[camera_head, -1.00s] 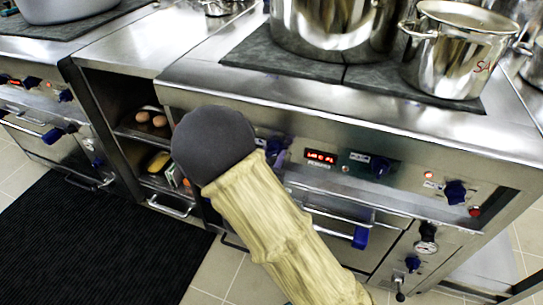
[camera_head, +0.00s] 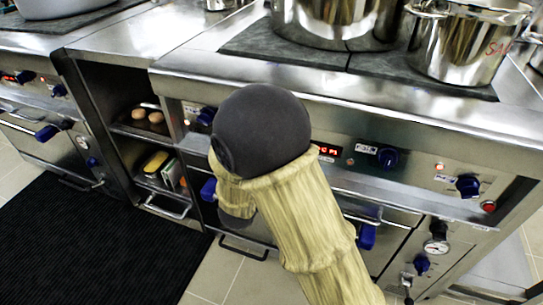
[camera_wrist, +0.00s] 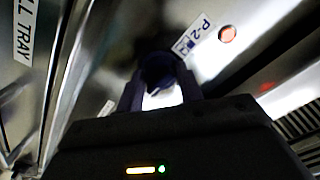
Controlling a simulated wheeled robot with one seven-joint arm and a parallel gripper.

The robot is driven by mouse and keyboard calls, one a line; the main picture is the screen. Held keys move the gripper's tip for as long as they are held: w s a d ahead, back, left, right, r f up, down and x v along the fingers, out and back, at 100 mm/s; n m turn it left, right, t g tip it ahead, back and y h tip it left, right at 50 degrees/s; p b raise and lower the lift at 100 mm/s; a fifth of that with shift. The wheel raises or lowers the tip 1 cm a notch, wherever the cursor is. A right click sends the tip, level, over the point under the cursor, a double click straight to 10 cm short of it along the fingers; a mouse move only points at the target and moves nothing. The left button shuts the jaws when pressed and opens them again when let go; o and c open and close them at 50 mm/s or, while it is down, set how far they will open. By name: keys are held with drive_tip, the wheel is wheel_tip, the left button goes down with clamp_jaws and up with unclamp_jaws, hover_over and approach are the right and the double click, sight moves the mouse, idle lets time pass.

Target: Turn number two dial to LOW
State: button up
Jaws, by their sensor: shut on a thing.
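The number two dial is the dark blue knob (camera_wrist: 158,68) beside a white label (camera_wrist: 198,36) that reads "P-2" in the wrist view. My gripper (camera_wrist: 160,88) has its two dark fingers on either side of this knob and is shut on it. The knob is dark, so its pointer and setting cannot be read. In the head view my arm hides the gripper and the knob it holds. Other blue dials show on the panel, one left of my arm (camera_head: 207,115) and two to the right (camera_head: 388,158) and (camera_head: 468,186).
Steel pots, one at the right (camera_head: 455,50), stand on the cooktop. Blue-handled oven doors lie below the panel. A dark mat (camera_head: 90,240) covers floor at left.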

drive_tip(key=shift+f+m+b, duration=0.15)
drive_tip(key=shift+m+b, duration=1.2)
drive_tip(key=shift+m, duration=0.15)
drive_tip(key=o, duration=1)
drive_tip(key=shift+s, duration=0.1)
drive_tip(key=p+v, duration=0.3)
drive_tip(key=v, duration=1.4)
drive_tip(key=shift+s+a+p, duration=0.1)
drive_tip(key=shift+s+p, duration=0.05)
drive_tip(key=shift+p, duration=0.25)
drive_tip(key=shift+r, duration=0.2)
